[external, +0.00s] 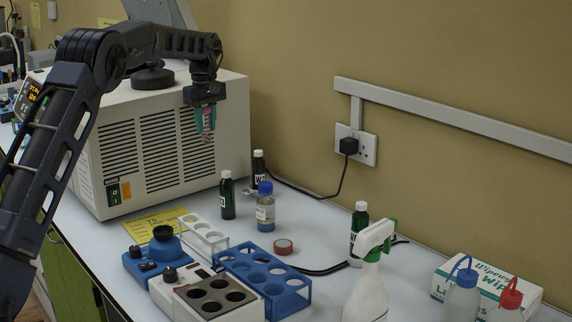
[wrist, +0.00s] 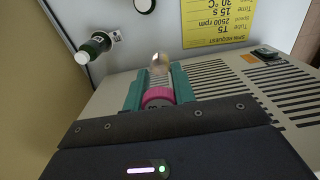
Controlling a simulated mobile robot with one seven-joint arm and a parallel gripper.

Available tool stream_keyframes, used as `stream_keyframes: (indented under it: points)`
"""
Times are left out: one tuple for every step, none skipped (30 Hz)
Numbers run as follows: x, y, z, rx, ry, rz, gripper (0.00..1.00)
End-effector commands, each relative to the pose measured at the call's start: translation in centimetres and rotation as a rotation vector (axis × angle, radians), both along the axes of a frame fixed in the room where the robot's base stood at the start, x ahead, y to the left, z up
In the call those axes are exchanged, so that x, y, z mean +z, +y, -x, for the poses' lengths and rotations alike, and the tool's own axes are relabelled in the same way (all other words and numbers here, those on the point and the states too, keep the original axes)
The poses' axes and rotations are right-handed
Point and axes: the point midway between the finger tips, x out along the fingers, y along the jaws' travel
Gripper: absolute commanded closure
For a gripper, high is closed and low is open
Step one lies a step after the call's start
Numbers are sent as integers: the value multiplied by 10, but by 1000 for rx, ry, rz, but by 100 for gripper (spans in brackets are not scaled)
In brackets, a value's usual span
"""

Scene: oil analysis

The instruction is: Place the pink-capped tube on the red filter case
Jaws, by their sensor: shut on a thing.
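My gripper (external: 206,120) has teal fingers and is shut on the pink-capped tube (wrist: 158,97). In the external view it is raised in front of the large beige machine, with the tube pointing down; the tube is small there. In the wrist view the pink cap sits between the fingers and the clear tube body extends beyond them. A small round red case (external: 283,246), which looks like the red filter case, lies flat on the white bench, right of the blue rack and well below and right of my gripper. It is not visible in the wrist view.
The beige machine (external: 120,155) stands at the back left. Dark bottles (external: 228,198) and a blue-capped bottle (external: 265,210) stand behind the red case. A blue rack (external: 290,285), a white rack (external: 205,238) and a spray bottle (external: 368,290) are nearby. A black cable runs beside the case.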

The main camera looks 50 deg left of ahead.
Motion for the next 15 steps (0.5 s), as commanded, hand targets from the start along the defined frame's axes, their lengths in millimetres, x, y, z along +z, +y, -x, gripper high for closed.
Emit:
stream_keyframes:
  points:
    - [3, -18, -6, 1, 0, 0, 95]
    - [4, -30, -8, 6, 1, 0, 95]
    - [6, -46, -12, 14, 0, -1, 95]
    - [7, -58, -14, 21, 1, -1, 95]
    - [8, -71, -17, 27, 1, -2, 95]
    - [10, -88, -19, 38, 1, -3, 95]
    - [11, -101, -21, 46, 0, -4, 95]
    - [11, -113, -22, 53, 1, -4, 95]
    - [13, -130, -24, 63, 1, -4, 95]
    - [14, -143, -25, 70, 1, -4, 95]
    - [15, -155, -26, 79, 0, -4, 95]
    - [16, -173, -26, 88, 0, -4, 95]
    - [17, -185, -26, 96, -1, -4, 95]
    - [18, -197, -26, 104, 0, -3, 95]
    - [19, -213, -25, 115, -1, -3, 95]
